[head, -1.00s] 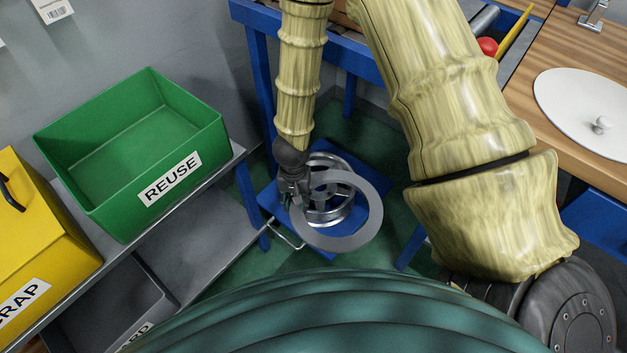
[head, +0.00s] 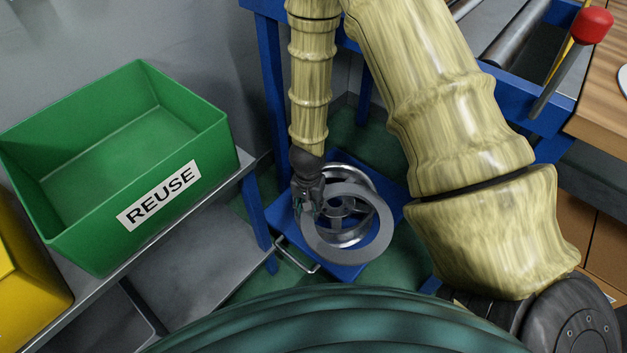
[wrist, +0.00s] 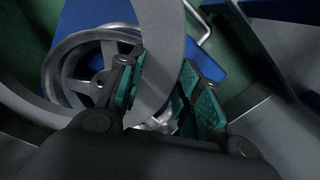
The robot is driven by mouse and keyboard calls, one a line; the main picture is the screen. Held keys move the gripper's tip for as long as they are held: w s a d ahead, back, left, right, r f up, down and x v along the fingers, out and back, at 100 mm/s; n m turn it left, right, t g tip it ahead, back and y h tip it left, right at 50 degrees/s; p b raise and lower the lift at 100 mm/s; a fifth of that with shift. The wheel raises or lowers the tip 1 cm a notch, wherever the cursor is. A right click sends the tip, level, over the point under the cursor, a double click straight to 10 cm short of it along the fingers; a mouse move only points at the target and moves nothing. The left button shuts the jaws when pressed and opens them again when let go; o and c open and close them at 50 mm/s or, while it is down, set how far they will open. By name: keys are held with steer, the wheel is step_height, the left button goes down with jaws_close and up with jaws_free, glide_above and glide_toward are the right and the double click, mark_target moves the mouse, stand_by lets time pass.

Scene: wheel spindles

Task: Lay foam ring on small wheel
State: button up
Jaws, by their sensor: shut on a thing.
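The foam ring (head: 350,254) is a flat grey ring, and my gripper (head: 308,207) is shut on its left edge. In the wrist view the ring (wrist: 167,40) passes between my gripper's green finger pads (wrist: 163,92). The small wheel (head: 340,208) is metallic with spokes and sits on a blue platform (head: 350,273). In the head view the ring overlaps the wheel's lower front, off-centre from it, with the hub and spokes showing through its hole. The wheel (wrist: 78,75) also shows behind the ring in the wrist view. I cannot tell whether they touch.
A metal handle (head: 297,262) sticks out at the platform's front left. A green REUSE bin (head: 90,215) stands on a grey shelf (head: 205,250) to the left. A blue table leg (head: 257,222) is close on the left. A red-knobbed lever (head: 590,25) is at upper right.

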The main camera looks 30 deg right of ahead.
steer(key=w+d+p, duration=0.1)
steer(key=w, duration=0.3)
steer(key=w+d, duration=0.1)
steer(key=w, duration=0.3)
steer(key=w+d+f+p, duration=0.1)
steer(key=w+d, duration=0.1)
steer(key=w, duration=0.2)
steer(key=shift+w+f+p, duration=0.1)
steer(key=shift+w+p, duration=0.2)
steer(key=shift+w, duration=0.05)
step_height(320, 180, down, 4)
steer(key=b, duration=0.3)
steer(key=shift+b, duration=0.35)
steer(key=shift+c, duration=0.2)
steer(key=shift+r, duration=0.25)
steer(key=o, duration=0.9)
steer(key=shift+o, duration=0.2)
step_height(320, 180, up, 12)
steer(key=p, duration=0.4)
